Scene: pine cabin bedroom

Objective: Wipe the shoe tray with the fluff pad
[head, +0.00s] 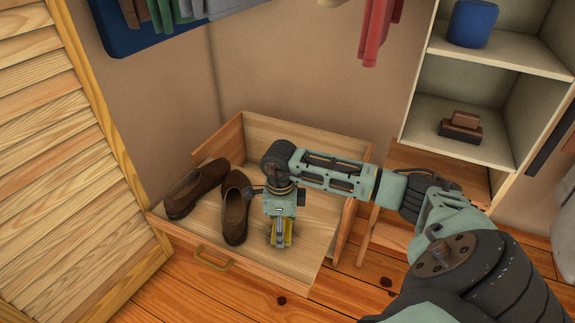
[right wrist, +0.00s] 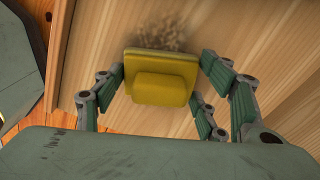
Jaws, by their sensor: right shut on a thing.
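The shoe tray (head: 316,257) is a pale wooden drawer-like box with a handle on its front, pulled out near the floor. My right gripper (head: 280,236) reaches down into it, right of the shoes, and is shut on the yellow fluff pad (head: 288,233). In the right wrist view the pad (right wrist: 160,90) sits between the fingers, close to the wooden tray floor (right wrist: 255,40); I cannot tell whether it touches. A dark, speckled dirt patch (right wrist: 158,35) shows on the wood just beyond the pad. My left gripper is out of view.
Two brown shoes (head: 197,187) (head: 236,212) lie in the tray's left part. A slatted door (head: 60,150) stands at left. Shelves at right hold a blue container (head: 472,24) and a brown brush-like object (head: 461,127). Clothes, including a red garment (head: 376,30), hang above.

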